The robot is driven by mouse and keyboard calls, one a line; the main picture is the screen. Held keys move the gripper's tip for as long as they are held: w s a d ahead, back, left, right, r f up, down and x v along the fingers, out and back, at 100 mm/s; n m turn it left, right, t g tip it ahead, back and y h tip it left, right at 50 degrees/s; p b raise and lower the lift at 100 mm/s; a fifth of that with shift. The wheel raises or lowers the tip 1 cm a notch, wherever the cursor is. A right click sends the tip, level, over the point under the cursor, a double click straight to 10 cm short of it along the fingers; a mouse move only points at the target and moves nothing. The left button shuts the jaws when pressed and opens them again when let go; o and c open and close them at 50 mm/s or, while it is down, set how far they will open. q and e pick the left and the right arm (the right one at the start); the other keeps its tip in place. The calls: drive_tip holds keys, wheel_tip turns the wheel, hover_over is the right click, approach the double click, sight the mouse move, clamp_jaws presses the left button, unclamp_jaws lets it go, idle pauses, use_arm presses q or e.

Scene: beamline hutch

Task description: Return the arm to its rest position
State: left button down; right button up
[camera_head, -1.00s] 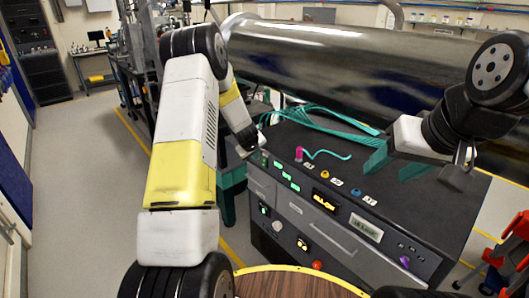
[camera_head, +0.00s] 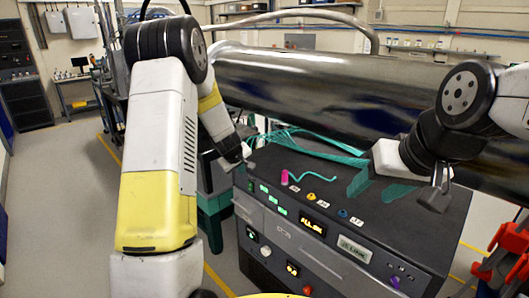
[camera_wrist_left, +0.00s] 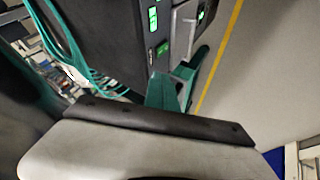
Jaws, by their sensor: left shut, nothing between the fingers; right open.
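My left arm (camera_head: 160,150), white with yellow bands, comes in from the left and bends down at a black joint. My left gripper (camera_head: 247,162) is small at its end, shut and empty, by the back left corner of the console (camera_head: 330,205). In the left wrist view, a grey and black part of my own arm fills the lower part, and the console front with green displays (camera_wrist_left: 160,35) is behind it. My right gripper (camera_head: 438,188) is at the right, above the console top; it is open, with nothing seen between its fingers.
A large dark metal cylinder (camera_head: 320,85) runs behind the arms. Open floor (camera_head: 60,190) lies left, with a yellow line.

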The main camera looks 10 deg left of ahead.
use_arm(q)
drive_tip(key=s+d+r+m+h, duration=0.1)
drive_tip(key=s+d+r+m, duration=0.15)
drive_tip(key=s+r, duration=0.55)
drive_tip(key=s+d+r+m+h, duration=0.2)
drive_tip(key=s+d+r, duration=0.1)
drive_tip(key=s+r, duration=0.5)
drive_tip(key=s+r+m, duration=0.2)
drive_tip(key=s, duration=0.9)
drive_tip(key=s+r+m+g+y, duration=0.1)
drive_tip(key=s+r+m, duration=0.1)
drive_tip(key=s, duration=1)
drive_tip(key=shift+d+r+m+g, duration=0.15)
drive_tip(key=shift+r+m+g, duration=0.2)
drive_tip(key=shift+r, duration=0.15)
